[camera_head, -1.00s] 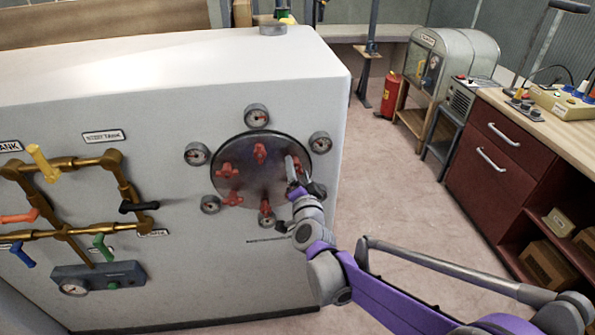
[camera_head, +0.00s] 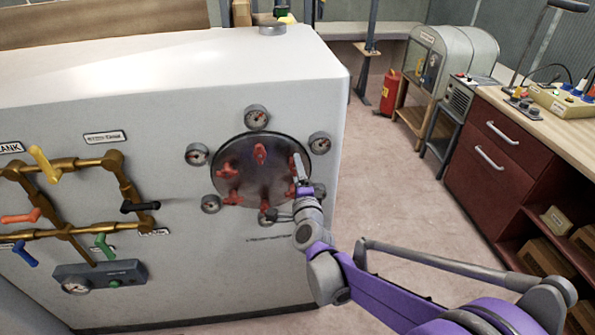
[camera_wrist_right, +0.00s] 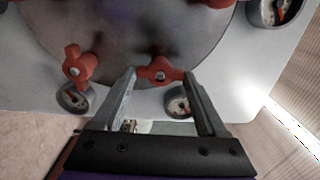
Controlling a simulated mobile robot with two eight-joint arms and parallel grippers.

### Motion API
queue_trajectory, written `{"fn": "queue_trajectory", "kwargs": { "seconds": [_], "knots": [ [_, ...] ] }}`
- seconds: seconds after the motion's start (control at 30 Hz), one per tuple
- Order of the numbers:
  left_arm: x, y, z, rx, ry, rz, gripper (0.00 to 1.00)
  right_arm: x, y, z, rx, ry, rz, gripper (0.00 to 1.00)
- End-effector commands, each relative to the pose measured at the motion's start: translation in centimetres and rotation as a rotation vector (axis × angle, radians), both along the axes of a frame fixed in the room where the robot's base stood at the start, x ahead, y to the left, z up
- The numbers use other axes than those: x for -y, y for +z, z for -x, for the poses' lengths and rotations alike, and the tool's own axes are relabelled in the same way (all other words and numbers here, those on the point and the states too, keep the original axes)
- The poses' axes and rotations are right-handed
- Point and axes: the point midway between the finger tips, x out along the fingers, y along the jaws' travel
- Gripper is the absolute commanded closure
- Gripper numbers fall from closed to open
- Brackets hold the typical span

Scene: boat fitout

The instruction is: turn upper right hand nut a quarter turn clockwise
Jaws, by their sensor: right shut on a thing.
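A round grey plate (camera_head: 245,180) on the white cabinet's front carries several red nuts, among them the top one (camera_head: 260,154) and the upper left one (camera_head: 229,169). My right gripper (camera_head: 298,162) is at the plate's right side, over the upper right position, and hides most of the nut there. In the right wrist view my right gripper (camera_wrist_right: 160,78) has its two fingers on either side of a red nut (camera_wrist_right: 160,69), shut on it. Another red nut (camera_wrist_right: 78,66) stands free to the left. My left gripper is out of view.
Small gauges ring the plate, such as the top one (camera_head: 257,117) and the right one (camera_head: 320,142). Brass pipes with coloured handles (camera_head: 65,163) are on the cabinet's left. Open floor (camera_head: 390,205) lies to the right, before a red drawer unit (camera_head: 494,155).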

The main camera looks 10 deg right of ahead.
Motion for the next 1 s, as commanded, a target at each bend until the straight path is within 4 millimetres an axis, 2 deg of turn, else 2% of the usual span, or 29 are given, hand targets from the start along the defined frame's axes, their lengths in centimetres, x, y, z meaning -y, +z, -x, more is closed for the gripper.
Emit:
{"fn": "queue_trajectory", "kwargs": {
  "seconds": [0.5,0.53,0.63,0.87,1.0],
  "knots": [
    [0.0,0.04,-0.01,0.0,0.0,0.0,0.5,-0.08,-0.05,0.0,-0.001,0.002,-0.017,0.81],
    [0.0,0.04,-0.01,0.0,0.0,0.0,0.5,-0.08,-0.05,0.0,-0.001,0.002,-0.017,0.2],
    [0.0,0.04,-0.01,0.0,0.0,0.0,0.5,-0.06,-0.04,0.0,-0.001,0.002,-0.017,0.02],
    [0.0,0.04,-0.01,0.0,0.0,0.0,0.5,-0.03,-0.02,0.02,-0.001,0.001,-0.016,0.0],
    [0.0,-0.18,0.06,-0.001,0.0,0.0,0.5,-0.05,-0.07,0.78,-0.001,0.001,-0.016,0.0]
  ]
}}
